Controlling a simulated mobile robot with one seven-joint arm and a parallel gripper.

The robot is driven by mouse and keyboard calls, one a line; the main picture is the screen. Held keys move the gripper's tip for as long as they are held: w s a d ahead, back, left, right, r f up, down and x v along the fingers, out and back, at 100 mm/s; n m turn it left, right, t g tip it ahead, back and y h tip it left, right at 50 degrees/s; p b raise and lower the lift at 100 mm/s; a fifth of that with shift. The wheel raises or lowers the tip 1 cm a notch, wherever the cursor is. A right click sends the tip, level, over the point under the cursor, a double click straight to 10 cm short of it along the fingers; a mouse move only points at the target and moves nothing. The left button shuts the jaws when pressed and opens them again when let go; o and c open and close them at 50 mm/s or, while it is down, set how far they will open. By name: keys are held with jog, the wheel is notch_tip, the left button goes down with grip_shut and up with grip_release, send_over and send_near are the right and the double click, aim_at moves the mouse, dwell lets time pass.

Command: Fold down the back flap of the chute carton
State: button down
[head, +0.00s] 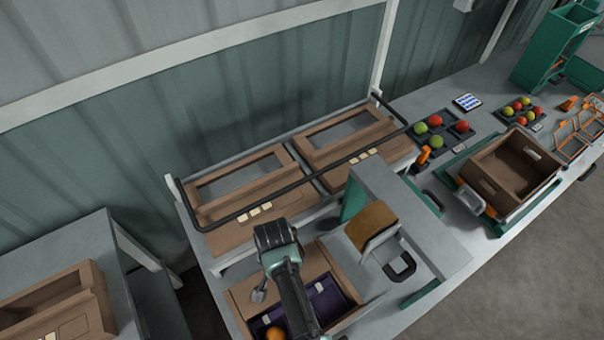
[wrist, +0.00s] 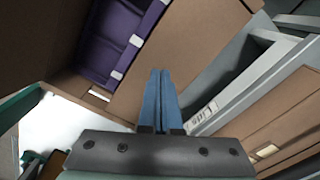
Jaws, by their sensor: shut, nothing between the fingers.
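The carton that seems to be the chute carton (head: 343,283) stands open at the bottom centre of the head view, partly hidden by my arm. Its purple inside (wrist: 112,40) shows at the upper left of the wrist view. A broad brown cardboard panel (wrist: 195,45) lies beside this inside; I cannot tell for sure whether it is the back flap. My gripper (wrist: 160,75) has its two blue fingers together, empty, in front of the panel in the wrist view. Whether they touch it is unclear. An orange tomato (head: 275,333) shows at the carton's near left.
Two cartons with window openings (head: 240,175) (head: 345,135) lie on a rack with a dark rail (head: 290,187) behind. A grey-topped stand (head: 405,210) with a brown pad (head: 370,225) is close on the right. Another open carton (head: 510,170) stands farther right.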

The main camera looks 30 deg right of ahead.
notch_tip(320, 180, up, 6)
jog(key=p, duration=0.5)
jog(key=shift+r+p, duration=0.25)
jog(key=shift+p, duration=0.1)
